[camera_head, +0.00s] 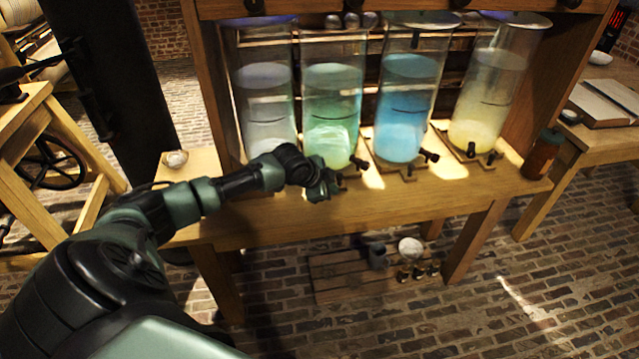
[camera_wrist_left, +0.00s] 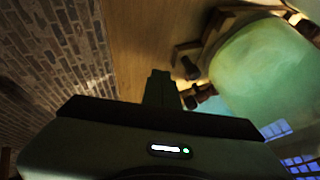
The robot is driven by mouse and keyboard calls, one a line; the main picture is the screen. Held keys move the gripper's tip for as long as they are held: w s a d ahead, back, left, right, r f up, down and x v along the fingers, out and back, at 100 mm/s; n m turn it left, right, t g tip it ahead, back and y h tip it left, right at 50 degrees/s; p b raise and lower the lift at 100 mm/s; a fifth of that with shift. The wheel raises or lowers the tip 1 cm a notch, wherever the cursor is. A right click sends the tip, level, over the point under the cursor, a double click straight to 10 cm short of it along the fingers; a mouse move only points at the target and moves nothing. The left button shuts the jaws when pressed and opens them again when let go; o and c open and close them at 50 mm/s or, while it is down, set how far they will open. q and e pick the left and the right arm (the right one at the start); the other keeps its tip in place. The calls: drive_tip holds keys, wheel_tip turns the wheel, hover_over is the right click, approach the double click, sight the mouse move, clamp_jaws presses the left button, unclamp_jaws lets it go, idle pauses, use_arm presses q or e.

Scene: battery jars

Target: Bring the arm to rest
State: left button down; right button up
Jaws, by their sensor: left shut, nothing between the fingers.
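My left arm reaches in from the left in the head view. Its gripper (camera_head: 322,188) is shut and empty, just in front of the green jar (camera_head: 331,110) near the bench's front edge. In the left wrist view the shut fingers (camera_wrist_left: 158,90) point over the wooden bench, with the green jar (camera_wrist_left: 262,70) and a dark tap (camera_wrist_left: 188,68) beside them. Whether the gripper touches the jar or tap, I cannot tell. My right gripper is not in view.
A clear jar (camera_head: 265,105), a blue jar (camera_head: 405,105) and a yellow jar (camera_head: 487,100) stand along the bench (camera_head: 400,208). A brown bottle (camera_head: 541,154) stands at its right end. A low pallet (camera_head: 340,285) lies under the bench. Brick floor in front is free.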

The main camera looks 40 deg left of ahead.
use_arm(q)
drive_tip(key=v, duration=0.7)
drive_tip(key=s+d+f+n+g+h, duration=0.1)
drive_tip(key=s+d+f, duration=0.45)
drive_tip(key=d, duration=0.35)
drive_tip(key=s+d+f+g+h, duration=0.1)
drive_tip(key=s+d+f, duration=0.3)
drive_tip(key=s+d, duration=0.4)
drive_tip(key=s+d+r+n+g+y, duration=0.25)
drive_tip(key=s+n, duration=0.45)
drive_tip(key=s, duration=0.9)
wheel_tip(320, 180, down, 25)
drive_tip(key=d, duration=0.1)
drive_tip(key=s+a+f+g, duration=0.2)
drive_tip(key=s+a+f, duration=0.1)
drive_tip(key=s+f, duration=1.4)
drive_tip(key=shift+s+f+m, duration=0.3)
drive_tip(key=shift+s+f, duration=0.1)
drive_tip(key=shift+f, duration=0.25)
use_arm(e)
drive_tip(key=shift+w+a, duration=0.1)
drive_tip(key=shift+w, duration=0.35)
